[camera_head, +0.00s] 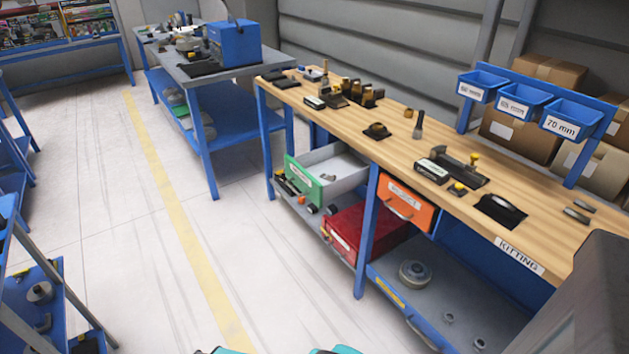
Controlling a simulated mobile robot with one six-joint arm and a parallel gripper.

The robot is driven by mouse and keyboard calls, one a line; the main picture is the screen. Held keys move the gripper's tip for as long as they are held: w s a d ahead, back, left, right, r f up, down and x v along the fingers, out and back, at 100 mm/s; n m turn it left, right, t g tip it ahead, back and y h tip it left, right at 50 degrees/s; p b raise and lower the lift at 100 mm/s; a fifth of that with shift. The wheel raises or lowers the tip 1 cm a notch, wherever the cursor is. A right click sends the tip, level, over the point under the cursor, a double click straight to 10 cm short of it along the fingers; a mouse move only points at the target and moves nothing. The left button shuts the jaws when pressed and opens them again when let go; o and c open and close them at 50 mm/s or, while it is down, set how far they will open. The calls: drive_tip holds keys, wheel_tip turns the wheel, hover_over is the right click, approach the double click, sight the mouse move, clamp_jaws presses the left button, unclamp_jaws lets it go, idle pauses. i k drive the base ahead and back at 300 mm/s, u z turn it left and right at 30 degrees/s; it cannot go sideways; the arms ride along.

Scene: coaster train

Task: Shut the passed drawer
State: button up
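The green-fronted drawer (303,180) is pulled out from under the left part of the wooden kitting bench (455,205). Its front has a white label too small to read, and its grey tray is visible with a few small parts in it. The orange drawer (405,203), labelled as reject, sits to its right and looks closed or nearly so. I cannot make out my gripper; only teal pieces show at the bottom edge, and I cannot tell what they belong to.
A red bin (365,237) and small parts lie on the shelf below the drawers. Blue bench legs (366,240) stand close by. A grey workbench with a blue box (235,43) is at the back. The floor (150,240) left of the bench is clear.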

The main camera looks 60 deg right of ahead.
sight(351, 168)
drive_tip(key=z, duration=5.1)
drive_tip(key=i, duration=0.15)
drive_tip(key=u, duration=3.3)
drive_tip(key=k, duration=0.9)
drive_tip(key=u, duration=0.2)
drive_tip(key=i, duration=0.6)
